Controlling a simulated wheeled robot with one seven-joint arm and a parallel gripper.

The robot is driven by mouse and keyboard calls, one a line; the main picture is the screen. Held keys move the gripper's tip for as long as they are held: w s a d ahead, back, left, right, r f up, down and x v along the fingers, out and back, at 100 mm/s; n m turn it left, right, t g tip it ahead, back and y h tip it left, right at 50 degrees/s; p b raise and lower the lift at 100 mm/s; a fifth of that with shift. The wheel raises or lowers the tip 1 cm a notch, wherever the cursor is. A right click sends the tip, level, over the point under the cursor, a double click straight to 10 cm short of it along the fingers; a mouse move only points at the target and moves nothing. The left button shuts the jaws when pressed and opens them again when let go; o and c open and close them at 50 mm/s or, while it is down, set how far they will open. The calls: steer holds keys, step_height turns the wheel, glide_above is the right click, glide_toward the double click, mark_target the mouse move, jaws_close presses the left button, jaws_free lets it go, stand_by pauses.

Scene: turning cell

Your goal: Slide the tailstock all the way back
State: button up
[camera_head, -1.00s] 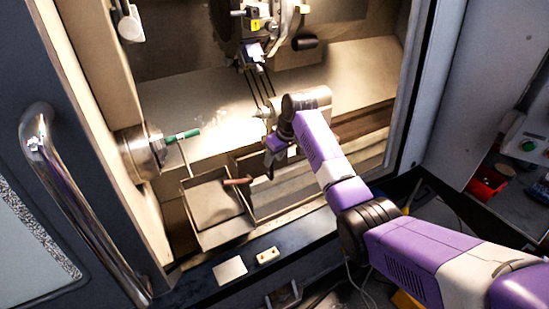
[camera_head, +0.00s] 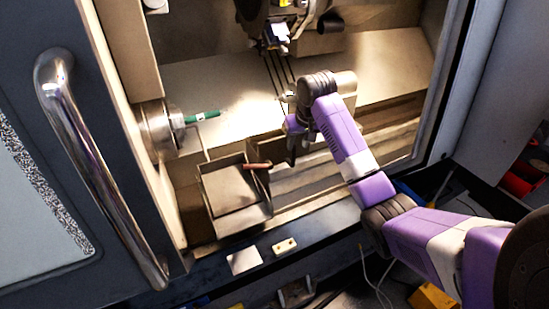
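The tailstock (camera_head: 346,84) is a pale rounded body on the lathe bed, at the right of the work area. My wrist covers much of its front and left side. My gripper (camera_head: 292,152) points down in front of the tailstock, low over the bed near the tray's right edge. Its fingers are small and dark here, so I cannot tell whether they are open or touch anything. A reddish-brown rod-like handle (camera_head: 258,165) lies just left of the fingers. The chuck (camera_head: 158,130) at the left holds a green bar (camera_head: 203,116) pointing toward the tailstock.
An open square tray (camera_head: 230,190) stands in front of the chuck. The tool turret (camera_head: 275,35) hangs above the bed. The door with its chrome handle (camera_head: 95,170) is at the left. The front sill carries a pale plate (camera_head: 244,261) and a small block (camera_head: 285,246).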

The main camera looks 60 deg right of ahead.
mark_target(294, 151)
steer(key=shift+f, duration=0.2)
steer(key=p+x, duration=0.1)
steer(key=x, duration=0.6)
steer(key=shift+w+a+f, duration=0.1)
steer(key=shift+w+f, duration=0.05)
jaws_close()
stand_by(1.1)
